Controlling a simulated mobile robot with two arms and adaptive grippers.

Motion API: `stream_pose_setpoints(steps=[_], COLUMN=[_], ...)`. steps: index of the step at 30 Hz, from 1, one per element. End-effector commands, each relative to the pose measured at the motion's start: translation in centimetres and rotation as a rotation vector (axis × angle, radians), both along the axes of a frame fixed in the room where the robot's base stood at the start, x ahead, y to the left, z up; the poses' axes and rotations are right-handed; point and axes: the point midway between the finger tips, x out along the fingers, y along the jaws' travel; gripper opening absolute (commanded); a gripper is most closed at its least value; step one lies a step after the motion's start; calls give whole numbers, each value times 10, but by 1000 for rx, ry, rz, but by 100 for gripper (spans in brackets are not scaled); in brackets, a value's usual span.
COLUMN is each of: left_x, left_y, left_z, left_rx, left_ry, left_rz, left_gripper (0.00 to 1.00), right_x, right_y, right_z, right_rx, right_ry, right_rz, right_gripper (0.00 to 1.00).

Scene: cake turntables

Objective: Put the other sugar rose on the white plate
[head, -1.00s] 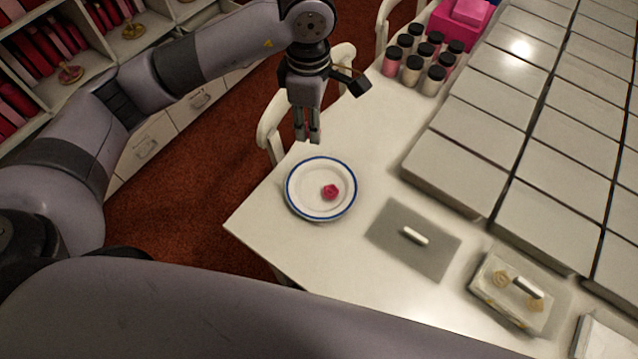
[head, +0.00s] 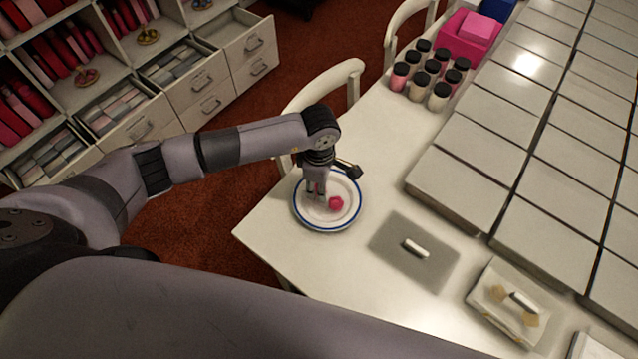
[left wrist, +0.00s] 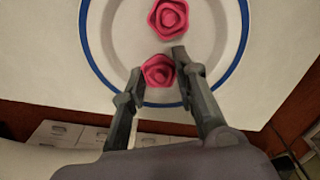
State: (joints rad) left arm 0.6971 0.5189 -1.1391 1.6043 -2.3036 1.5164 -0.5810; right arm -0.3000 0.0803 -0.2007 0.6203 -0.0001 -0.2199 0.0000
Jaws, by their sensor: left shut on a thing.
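The white plate with a blue rim (head: 347,219) lies on the near-left part of the white table. One pink sugar rose (head: 335,203) rests on the plate, right of my left gripper (head: 318,190); it also shows in the left wrist view (left wrist: 168,18). My left gripper points down over the plate. In the left wrist view, its fingers (left wrist: 157,74) are shut on the other sugar rose (left wrist: 158,71), inside the rim's outline. I cannot tell whether the held rose touches the plate. My right gripper is not in view.
A grey mat (head: 390,241) with a small white bar (head: 416,248) lies right of the plate. A small tray (head: 497,318) is farther right. Several jars (head: 430,72) and a pink box (head: 462,40) stand at the back. A white chair (head: 340,85) is behind the plate.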

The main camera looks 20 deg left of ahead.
Motion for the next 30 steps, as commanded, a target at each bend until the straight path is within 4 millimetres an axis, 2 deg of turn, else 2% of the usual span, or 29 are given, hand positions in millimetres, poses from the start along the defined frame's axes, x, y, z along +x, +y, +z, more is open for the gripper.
stream_pose_setpoints(steps=[3, 14, 15, 23, 30], left_x=[0, 0, 0, 0, 0], left_y=[0, 0, 0, 0, 0], left_z=[-7, -12, -10, -10, -10], left_rx=[0, 0, 0, 0, 0], left_ry=[-1, -1, -1, -1, -1], left_rz=[0, -1, -1, 0, 0], left_gripper=[15, 15, 29, 46, 47], right_x=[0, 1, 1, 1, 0], right_y=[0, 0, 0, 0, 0], right_z=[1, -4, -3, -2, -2], right_rx=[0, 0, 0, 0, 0], right_ry=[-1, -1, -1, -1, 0], right_rz=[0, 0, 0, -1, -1], right_gripper=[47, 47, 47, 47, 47])
